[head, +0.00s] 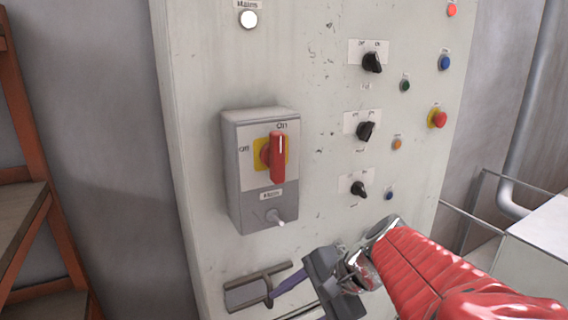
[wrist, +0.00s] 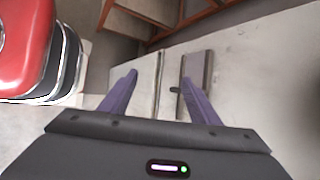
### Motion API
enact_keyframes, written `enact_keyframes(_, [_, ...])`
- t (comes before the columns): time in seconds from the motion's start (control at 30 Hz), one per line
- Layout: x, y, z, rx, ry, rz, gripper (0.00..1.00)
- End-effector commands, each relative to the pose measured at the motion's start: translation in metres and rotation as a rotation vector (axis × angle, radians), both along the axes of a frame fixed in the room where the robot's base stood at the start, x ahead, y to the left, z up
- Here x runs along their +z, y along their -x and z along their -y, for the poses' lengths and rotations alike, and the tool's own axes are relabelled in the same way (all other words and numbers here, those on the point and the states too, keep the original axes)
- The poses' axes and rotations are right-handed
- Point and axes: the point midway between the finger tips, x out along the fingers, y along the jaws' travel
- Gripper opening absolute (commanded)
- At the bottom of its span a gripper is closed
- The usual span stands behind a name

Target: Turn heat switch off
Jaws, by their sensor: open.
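Three black rotary switches are stacked on the cabinet front in the head view: a top one (head: 372,62), a middle one (head: 366,131) and a bottom one (head: 359,189). Each sits on a white label plate. The small lettering is too blurred to tell which is the heat switch. The top and middle knobs point up and to the right; the bottom knob is tilted to the left. My gripper (head: 284,291) is open and empty, below and left of the switches, apart from them. Its purple fingers also show in the wrist view (wrist: 158,80), where no rotary switch is visible.
A grey main switch box (head: 234,170) with a red handle (head: 278,158) stands out left of the switches. A grey latch (head: 245,293) is close to my fingers. Coloured buttons lie right of the switches. A brown shelf (head: 20,225) stands at the left.

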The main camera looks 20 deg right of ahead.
Motion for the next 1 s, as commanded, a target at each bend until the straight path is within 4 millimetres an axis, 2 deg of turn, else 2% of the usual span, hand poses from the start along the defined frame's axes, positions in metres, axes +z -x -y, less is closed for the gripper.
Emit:
enact_keyframes(0.17, [0.035,-0.018,0.037,-0.148,-0.101,0.086,0.56])
enact_keyframes(0.3, [0.07,-0.028,0.07,-0.247,-0.161,0.187,0.56])
enact_keyframes(0.53, [0.135,-0.032,0.134,-0.402,-0.233,0.381,0.56])
enact_keyframes(0.77, [0.205,-0.013,0.203,-0.543,-0.264,0.599,0.56])
enact_keyframes(0.9, [0.246,0.009,0.241,-0.616,-0.259,0.733,0.56])
enact_keyframes(1.0, [0.269,0.023,0.26,-0.652,-0.251,0.807,0.56])
